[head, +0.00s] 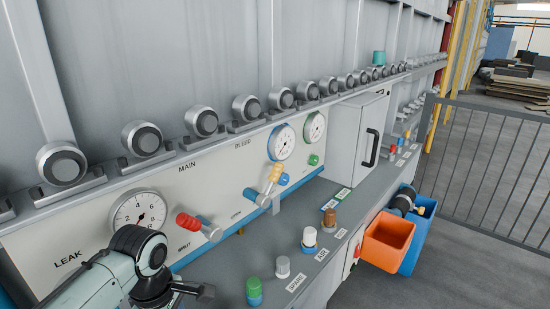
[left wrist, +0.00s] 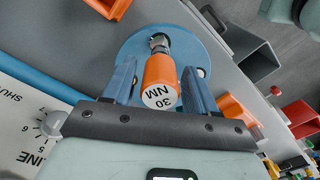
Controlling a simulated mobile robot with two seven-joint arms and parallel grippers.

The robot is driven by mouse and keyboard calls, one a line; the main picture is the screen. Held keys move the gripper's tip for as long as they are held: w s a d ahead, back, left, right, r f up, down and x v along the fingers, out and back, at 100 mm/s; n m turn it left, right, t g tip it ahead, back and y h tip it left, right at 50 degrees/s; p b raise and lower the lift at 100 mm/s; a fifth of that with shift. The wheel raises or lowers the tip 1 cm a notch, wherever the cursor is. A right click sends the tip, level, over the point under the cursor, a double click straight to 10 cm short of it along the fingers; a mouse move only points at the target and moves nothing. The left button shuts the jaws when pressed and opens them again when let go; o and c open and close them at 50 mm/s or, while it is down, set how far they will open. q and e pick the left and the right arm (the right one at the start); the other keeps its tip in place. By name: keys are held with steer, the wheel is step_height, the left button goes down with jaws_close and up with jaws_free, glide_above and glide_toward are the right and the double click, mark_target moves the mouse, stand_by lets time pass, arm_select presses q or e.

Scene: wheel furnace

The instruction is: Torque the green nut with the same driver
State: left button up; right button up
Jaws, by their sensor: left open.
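A torque driver (left wrist: 160,80) with an orange handle marked "30 NM" and a metal tip shows in the left wrist view, over a round blue base. My left gripper (left wrist: 160,88) is open, with one blue finger on each side of the handle; whether they touch it I cannot tell. In the head view my left gripper (head: 190,292) is at the bottom, and the driver cannot be made out there. A green knob-like piece (head: 254,287) stands on the ledge, and another green piece (head: 313,160) is on the panel; which is the green nut is unclear. My right gripper is not in view.
Grey (head: 282,267), white (head: 309,236) and brown (head: 329,218) capped pieces stand along the ledge. A red handle (head: 187,221) and yellow handle (head: 274,175) stick out from the gauge panel. An orange bin (head: 388,240) hangs off the ledge's right edge.

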arm_select(q)
jaws_close()
steer(key=shift+r+p, duration=0.8)
steer(key=shift+p, duration=0.15)
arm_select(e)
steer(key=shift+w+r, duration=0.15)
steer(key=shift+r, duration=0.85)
arm_select(q)
step_height(320, 180, up, 3)
steer(key=p, duration=0.2)
steer(key=shift+f+p, duration=0.15)
steer(key=shift+p, duration=0.2)
steer(key=shift+r+p, duration=2.15)
steer(key=shift+r, duration=0.1)
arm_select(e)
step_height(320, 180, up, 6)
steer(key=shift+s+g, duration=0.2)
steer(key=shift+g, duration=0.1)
